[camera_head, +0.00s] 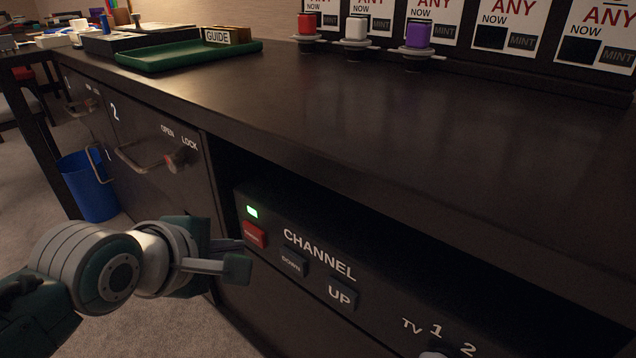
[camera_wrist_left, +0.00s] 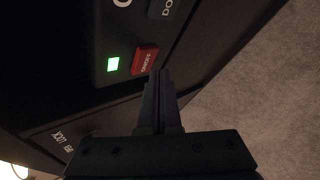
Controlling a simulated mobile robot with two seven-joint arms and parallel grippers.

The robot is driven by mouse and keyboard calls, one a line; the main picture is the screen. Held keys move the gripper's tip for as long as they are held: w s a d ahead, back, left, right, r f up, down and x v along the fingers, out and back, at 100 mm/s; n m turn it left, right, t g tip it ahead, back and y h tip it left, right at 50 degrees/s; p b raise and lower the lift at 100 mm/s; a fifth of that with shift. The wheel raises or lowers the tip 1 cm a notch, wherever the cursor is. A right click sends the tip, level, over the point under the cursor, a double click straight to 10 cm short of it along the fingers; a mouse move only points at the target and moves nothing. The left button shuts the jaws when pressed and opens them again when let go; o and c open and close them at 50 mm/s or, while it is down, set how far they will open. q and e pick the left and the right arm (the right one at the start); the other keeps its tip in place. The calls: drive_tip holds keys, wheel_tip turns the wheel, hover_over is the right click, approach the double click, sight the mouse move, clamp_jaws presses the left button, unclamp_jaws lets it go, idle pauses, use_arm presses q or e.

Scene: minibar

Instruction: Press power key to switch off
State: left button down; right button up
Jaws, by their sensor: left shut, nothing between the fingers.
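The red power key (camera_head: 253,234) sits at the left end of the black control panel (camera_head: 330,259), in an opening of the dark cabinet. A green light (camera_head: 252,212) glows just above it. In the left wrist view the red key (camera_wrist_left: 145,58) and the lit green light (camera_wrist_left: 112,64) lie just beyond the fingertips. My left gripper (camera_head: 240,257) is shut and empty, its fingers pointing at the panel close to the key. The wrist view shows the fingertips (camera_wrist_left: 158,75) at the key's edge; I cannot tell if they touch. My right gripper is not in view.
The DOWN key (camera_head: 293,263) and UP key (camera_head: 341,296) are right of the power key. A drawer handle (camera_head: 140,160) and lock stick out at left. A blue bin (camera_head: 88,188) stands on the floor. The green tray (camera_head: 185,56) is on the counter.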

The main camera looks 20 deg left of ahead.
use_arm(q)
drive_tip(key=shift+w+d, duration=0.2)
drive_tip(key=shift+w, duration=0.25)
drive_tip(key=shift+w+d, duration=0.1)
drive_tip(key=shift+w, duration=0.2)
idle(0.8)
drive_tip(key=shift+s+a+p, duration=0.3)
drive_tip(key=shift+s+p, duration=0.4)
drive_tip(key=shift+p, duration=0.1)
